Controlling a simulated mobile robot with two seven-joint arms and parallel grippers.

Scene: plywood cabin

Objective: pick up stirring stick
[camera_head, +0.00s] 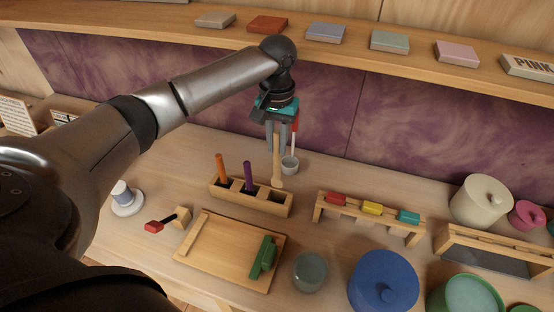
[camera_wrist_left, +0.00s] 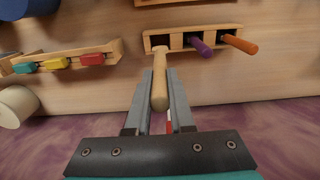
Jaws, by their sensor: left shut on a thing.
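My left gripper (camera_head: 282,150) points down over the back of the table, beyond the wooden holder. In the left wrist view the stick (camera_wrist_left: 160,88) lies between the two grey fingers (camera_wrist_left: 160,92). Its lower end is close to the dark empty slot of the holder (camera_wrist_left: 209,29); I cannot tell the exact gap. The holder (camera_head: 263,205) also carries an orange stick (camera_head: 221,168) and a purple stick (camera_head: 248,176). My right gripper is not in view.
A wooden tray (camera_head: 215,258) and a rack of coloured blocks (camera_head: 345,217) stand nearer. A shelf (camera_head: 350,57) runs above the gripper.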

